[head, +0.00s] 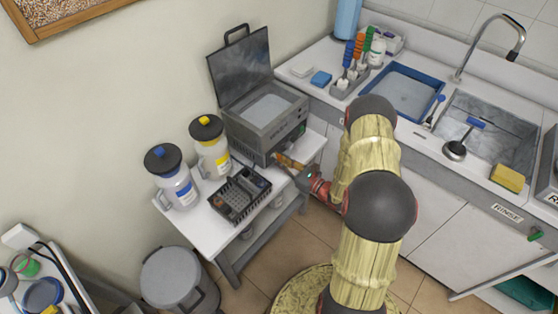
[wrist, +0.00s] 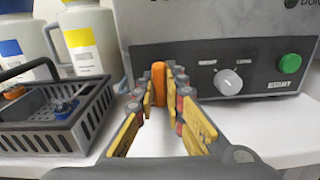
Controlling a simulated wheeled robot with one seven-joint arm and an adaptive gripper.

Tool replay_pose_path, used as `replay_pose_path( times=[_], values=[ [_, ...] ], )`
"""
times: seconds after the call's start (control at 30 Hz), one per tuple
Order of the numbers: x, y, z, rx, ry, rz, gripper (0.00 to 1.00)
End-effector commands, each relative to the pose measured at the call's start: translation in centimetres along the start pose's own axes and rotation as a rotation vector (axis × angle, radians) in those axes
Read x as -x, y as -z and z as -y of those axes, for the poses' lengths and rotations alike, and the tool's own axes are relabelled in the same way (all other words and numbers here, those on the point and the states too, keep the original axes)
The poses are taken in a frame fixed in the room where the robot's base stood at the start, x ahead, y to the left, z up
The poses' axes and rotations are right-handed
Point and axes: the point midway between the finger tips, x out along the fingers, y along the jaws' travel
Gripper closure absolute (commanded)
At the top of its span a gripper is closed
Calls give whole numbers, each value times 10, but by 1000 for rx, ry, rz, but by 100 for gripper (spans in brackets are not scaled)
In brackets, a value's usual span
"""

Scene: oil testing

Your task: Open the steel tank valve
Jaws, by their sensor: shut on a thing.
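The steel tank (head: 262,125) stands on the white table with its lid raised. Its front panel (wrist: 225,72) fills the upper right of the wrist view, with a grey dial and a green button. An upright orange handle (wrist: 158,82), apparently the tank's valve lever, sits low in front of the tank. My gripper (wrist: 162,78) has its yellow-padded fingers around this handle and is shut on it. In the head view my gripper (head: 287,164) is at the tank's lower front, and its fingers hide the valve there. Most of the valve body is hidden.
A dark basket (head: 240,194) stands left of my gripper, with small items in it. Yellow-labelled (head: 210,148) and blue-labelled (head: 172,180) bottles stand behind it. The sink counter (head: 420,133) is to the right. Bare tabletop lies in front of the tank.

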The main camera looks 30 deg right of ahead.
Motion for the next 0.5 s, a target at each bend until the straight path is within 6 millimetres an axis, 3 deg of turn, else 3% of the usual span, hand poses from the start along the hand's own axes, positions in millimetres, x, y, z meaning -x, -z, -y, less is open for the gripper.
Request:
replay_pose_path(
  times=[0.5],
  values=[
    [1,2,-1,51,1,-5,100]
  ],
)
